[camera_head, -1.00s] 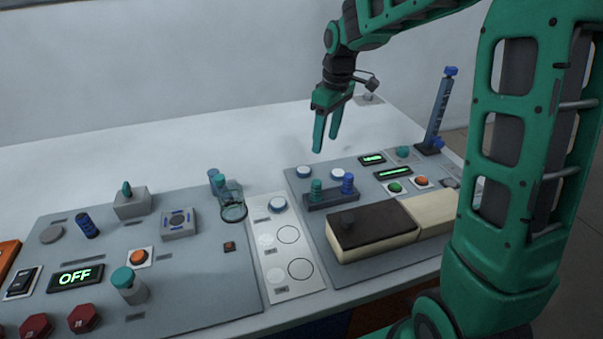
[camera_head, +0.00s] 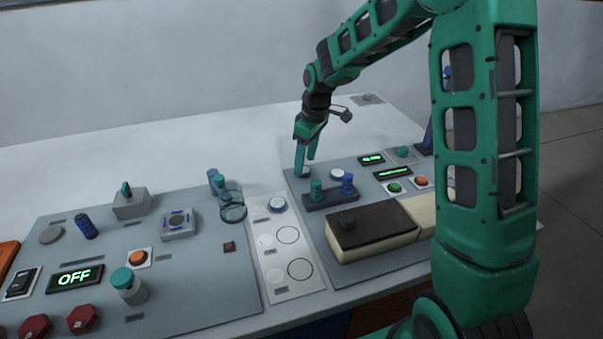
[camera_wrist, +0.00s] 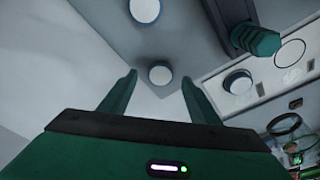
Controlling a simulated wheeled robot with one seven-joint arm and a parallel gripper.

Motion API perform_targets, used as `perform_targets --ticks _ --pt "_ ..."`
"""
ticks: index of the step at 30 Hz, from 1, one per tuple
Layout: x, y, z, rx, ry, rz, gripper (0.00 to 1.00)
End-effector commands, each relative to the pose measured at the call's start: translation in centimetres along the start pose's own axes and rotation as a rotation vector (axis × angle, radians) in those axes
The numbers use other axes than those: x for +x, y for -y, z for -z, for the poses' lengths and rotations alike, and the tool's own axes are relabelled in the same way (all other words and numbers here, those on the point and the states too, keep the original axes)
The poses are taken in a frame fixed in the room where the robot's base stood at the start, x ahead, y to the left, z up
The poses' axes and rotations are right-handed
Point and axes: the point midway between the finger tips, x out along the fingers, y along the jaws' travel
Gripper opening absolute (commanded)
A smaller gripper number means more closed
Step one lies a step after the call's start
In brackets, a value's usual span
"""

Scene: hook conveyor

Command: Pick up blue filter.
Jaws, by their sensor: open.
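A blue ribbed filter (camera_head: 347,184) stands upright at the right end of a small dark rack (camera_head: 332,199) on the right panel in the head view. A green filter (camera_head: 316,190) stands beside it, at the rack's left end. My gripper (camera_head: 306,165) is open and empty, pointing down behind and left of the rack, apart from both filters. In the wrist view, my gripper (camera_wrist: 160,77) has its fingers on either side of a white round disc (camera_wrist: 160,75) on the panel. The green filter (camera_wrist: 255,40) shows at upper right there; the blue filter is not visible.
A dark-topped cream block (camera_head: 372,228) lies in front of the rack. A clear cup (camera_head: 232,205) stands to the left. Lit displays and buttons (camera_head: 394,187) are to the right. Another dark blue cylinder (camera_head: 86,226) is far left.

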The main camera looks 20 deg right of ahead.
Motion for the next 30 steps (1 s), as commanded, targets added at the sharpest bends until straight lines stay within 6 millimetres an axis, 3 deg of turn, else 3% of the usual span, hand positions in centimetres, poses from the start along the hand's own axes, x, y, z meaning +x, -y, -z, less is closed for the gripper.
perform_targets --ticks 6,13,14,19,30 --pt "2.2 0.0 0.0 -0.001 0.0 0.001 0.57" --pt "2.3 0.0 0.0 -0.001 -0.001 0.0 0.57" --pt "2.3 0.0 0.0 0.0 -0.001 0.0 0.54" --pt "2.3 0.0 0.0 0.0 -0.001 0.0 0.14" --pt "2.0 0.0 0.1 0.0 -0.001 -0.001 0.12"
